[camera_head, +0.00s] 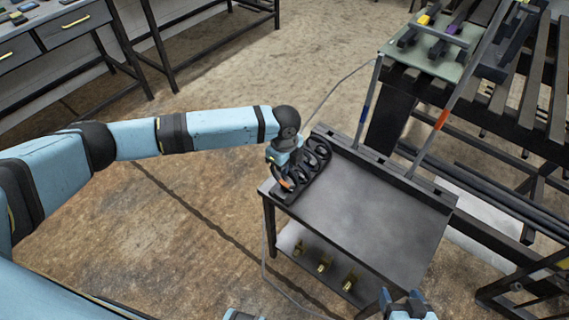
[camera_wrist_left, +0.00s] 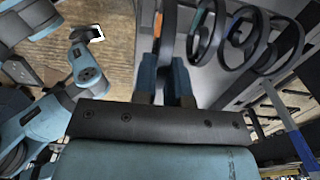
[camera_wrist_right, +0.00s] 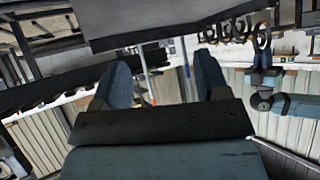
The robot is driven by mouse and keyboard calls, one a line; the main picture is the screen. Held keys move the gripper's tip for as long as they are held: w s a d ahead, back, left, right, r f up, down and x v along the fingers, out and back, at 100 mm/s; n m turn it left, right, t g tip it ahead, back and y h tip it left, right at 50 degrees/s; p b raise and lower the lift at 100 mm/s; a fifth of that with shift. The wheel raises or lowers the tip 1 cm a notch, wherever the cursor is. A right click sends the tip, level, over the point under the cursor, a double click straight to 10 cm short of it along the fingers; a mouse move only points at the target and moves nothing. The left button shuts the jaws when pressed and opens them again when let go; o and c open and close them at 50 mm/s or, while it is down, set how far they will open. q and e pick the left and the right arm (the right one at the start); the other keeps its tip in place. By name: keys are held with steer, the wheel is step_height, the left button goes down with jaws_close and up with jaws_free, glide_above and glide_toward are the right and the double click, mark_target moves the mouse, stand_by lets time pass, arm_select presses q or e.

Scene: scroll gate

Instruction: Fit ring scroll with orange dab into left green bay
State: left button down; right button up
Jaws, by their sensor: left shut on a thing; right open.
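Dark ring scrolls stand in a row on a dark rack (camera_head: 312,178) at the table's left end. The scroll with the orange dab (camera_head: 287,184) is at the near end, right under my left gripper (camera_head: 282,163). In the left wrist view the left fingers (camera_wrist_left: 167,88) are shut on a thin dark scroll edge, and the other rings (camera_wrist_left: 248,35) stand beside it. The gripper hides part of the held scroll. A green panel (camera_head: 455,72) lies on the slatted bench at upper right; its separate bays are unclear. My right gripper (camera_head: 408,303) is open and empty; it also shows in the right wrist view (camera_wrist_right: 168,85).
The grey table (camera_head: 375,200) is bare right of the rack. Two slanted poles, one with a blue band (camera_head: 366,113) and one with an orange band (camera_head: 441,119), rise behind it. Small yellow-marked pieces (camera_head: 325,263) sit on the lower shelf. A dark slatted bench (camera_head: 500,100) stands behind.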

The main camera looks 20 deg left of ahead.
arm_select(q)
steer(key=shift+r+p, duration=0.65)
steer(key=shift+r, duration=0.3)
step_height(320, 180, up, 2)
steer(key=shift+p, duration=1)
steer(key=shift+r+p, duration=1.6)
arm_select(e)
steer(key=shift+n, duration=0.3)
steer(key=r, duration=0.3)
steer(key=s+r, duration=0.1)
steer(key=r, duration=0.1)
steer(key=shift+d+r, duration=0.2)
steer(key=shift+r, duration=0.05)
steer(key=shift+f, duration=0.1)
